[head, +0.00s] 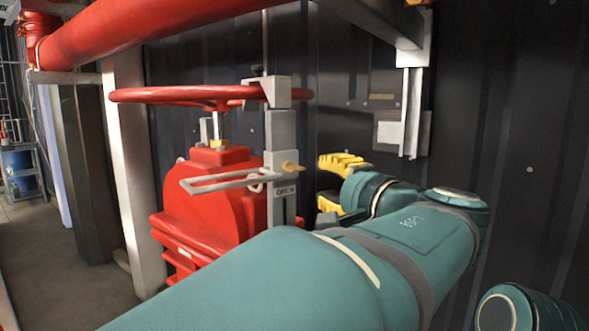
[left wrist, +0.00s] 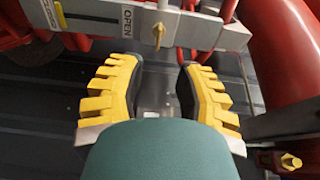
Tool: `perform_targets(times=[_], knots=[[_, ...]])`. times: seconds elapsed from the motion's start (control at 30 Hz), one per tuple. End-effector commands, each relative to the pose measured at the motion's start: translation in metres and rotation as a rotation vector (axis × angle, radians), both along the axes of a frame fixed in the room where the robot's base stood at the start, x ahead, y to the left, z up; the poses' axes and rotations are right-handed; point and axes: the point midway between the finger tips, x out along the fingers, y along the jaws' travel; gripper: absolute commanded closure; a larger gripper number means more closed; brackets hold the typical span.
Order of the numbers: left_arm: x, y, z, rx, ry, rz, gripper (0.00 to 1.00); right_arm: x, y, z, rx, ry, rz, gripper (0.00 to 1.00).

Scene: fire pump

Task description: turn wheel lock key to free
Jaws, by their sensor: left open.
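The red handwheel (head: 210,95) lies flat above the red valve body (head: 215,195). A grey lock post (head: 281,140) stands at the wheel's right side and bears an OPEN label. The small brass key (head: 291,167) sticks out of the post above this label. In the left wrist view the key (left wrist: 158,34) lies just beyond my fingertips, roughly midway between them. My left gripper (head: 331,182), with yellow fingers, is open and empty to the right of the post; it also shows in the left wrist view (left wrist: 160,70). My right gripper is not in view.
A grey bracket arm (head: 220,184) juts left from the post. A dark ribbed wall (head: 500,120) stands close behind my gripper. A red pipe (head: 150,30) runs overhead. Another brass piece (left wrist: 290,161) shows at the lower right of the left wrist view.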

Motion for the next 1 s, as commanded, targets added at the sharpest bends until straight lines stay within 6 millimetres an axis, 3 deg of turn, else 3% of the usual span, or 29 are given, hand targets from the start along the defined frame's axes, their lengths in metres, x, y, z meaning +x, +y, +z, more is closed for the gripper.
perform_targets(times=[0.3,0.5,0.7,1.0], knots=[[0.055,0.034,-0.001,0.001,0.003,0.005,0.66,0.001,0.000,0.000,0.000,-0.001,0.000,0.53],[0.080,0.050,-0.001,0.001,0.003,0.003,0.66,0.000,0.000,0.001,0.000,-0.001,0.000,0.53],[0.092,0.056,-0.001,0.001,0.003,0.001,0.66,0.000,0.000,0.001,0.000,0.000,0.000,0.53],[0.093,0.057,-0.001,0.001,0.003,0.000,0.66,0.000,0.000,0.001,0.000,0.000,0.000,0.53]])
